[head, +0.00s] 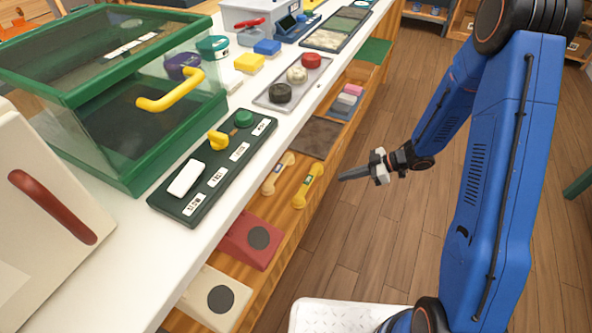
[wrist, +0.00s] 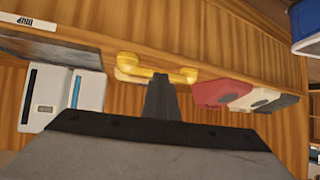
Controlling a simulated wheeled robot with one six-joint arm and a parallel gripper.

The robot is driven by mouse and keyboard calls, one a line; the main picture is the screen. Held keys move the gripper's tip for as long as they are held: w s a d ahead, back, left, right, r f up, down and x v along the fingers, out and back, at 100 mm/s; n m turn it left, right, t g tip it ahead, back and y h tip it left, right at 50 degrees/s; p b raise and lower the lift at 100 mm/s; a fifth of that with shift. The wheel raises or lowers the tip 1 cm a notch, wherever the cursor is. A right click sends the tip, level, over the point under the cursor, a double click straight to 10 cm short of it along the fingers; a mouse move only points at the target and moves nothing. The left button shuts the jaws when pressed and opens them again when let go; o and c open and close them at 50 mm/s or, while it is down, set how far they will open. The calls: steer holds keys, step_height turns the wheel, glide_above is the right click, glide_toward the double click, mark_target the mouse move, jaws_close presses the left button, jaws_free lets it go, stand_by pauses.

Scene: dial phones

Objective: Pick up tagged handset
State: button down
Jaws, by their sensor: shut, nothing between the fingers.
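A yellow handset (head: 308,186) lies on the wooden lower shelf under the white counter. A cream handset (head: 278,172) lies beside it, to its left. Small marks show on both grips, too small to read as a tag. My gripper (head: 342,179) is shut and empty, out over the floor side to the right of the handsets. In the wrist view the yellow handset (wrist: 157,68) is just beyond the shut fingertips (wrist: 161,78), which overlap it in the picture. I cannot tell whether they touch. The cream handset is mostly hidden behind it there.
A red phone base (head: 250,240) and a cream phone base (head: 215,298) sit on the same shelf, nearer than the handsets. A dark mat (head: 314,136) lies beyond them. The counter (head: 268,165) overhangs the shelf. The wooden floor (head: 375,232) beside the shelf is open.

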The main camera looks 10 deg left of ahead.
mark_target(313, 179)
steer(key=a, duration=1.1)
steer(key=shift+w+a, duration=0.15)
steer(key=shift+a, duration=0.1)
steer(key=shift+a+f, duration=0.25)
steer(key=shift+a, duration=0.05)
steer(key=shift+d+f, duration=0.1)
steer(key=shift+f, duration=0.45)
